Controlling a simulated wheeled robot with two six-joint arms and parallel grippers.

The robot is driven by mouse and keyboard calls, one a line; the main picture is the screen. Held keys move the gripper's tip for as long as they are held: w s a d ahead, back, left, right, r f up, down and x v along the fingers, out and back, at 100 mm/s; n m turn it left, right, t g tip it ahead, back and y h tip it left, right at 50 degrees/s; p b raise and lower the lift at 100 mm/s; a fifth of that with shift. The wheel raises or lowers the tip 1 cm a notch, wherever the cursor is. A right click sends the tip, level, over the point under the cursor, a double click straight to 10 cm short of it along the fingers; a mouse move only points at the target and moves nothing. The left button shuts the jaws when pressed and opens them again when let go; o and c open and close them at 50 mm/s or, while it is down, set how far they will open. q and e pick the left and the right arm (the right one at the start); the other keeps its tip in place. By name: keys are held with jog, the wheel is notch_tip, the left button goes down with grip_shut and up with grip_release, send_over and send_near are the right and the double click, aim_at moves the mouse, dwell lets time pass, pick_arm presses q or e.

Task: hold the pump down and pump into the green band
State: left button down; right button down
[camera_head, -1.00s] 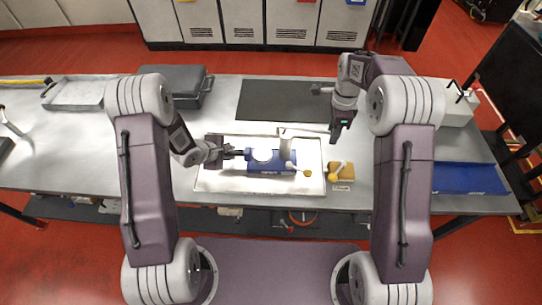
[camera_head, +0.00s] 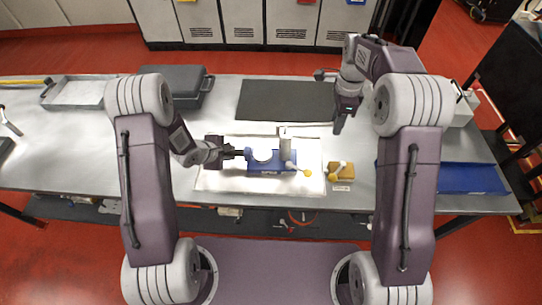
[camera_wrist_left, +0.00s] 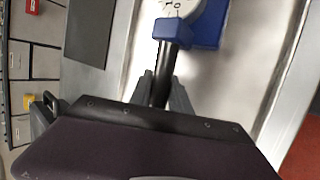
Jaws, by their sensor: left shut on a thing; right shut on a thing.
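My left gripper (camera_head: 236,153) is shut on the black bar (camera_wrist_left: 163,78) at the pump's left end. In the left wrist view the bar joins a blue block below the gauge (camera_wrist_left: 180,8), which is cut off at the top. The gauge's needle and green band cannot be made out.
A yellow-brown block (camera_head: 347,170) with a yellow knob lies right of the tray (camera_head: 215,182). A dark mat (camera_head: 285,98) and a grey case (camera_head: 183,82) lie behind. The table's front edge is close.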

jog(key=shift+r, duration=0.3)
jog(key=shift+a+r, duration=0.1)
jog(key=shift+r, duration=0.35)
jog(key=shift+f, duration=2.35)
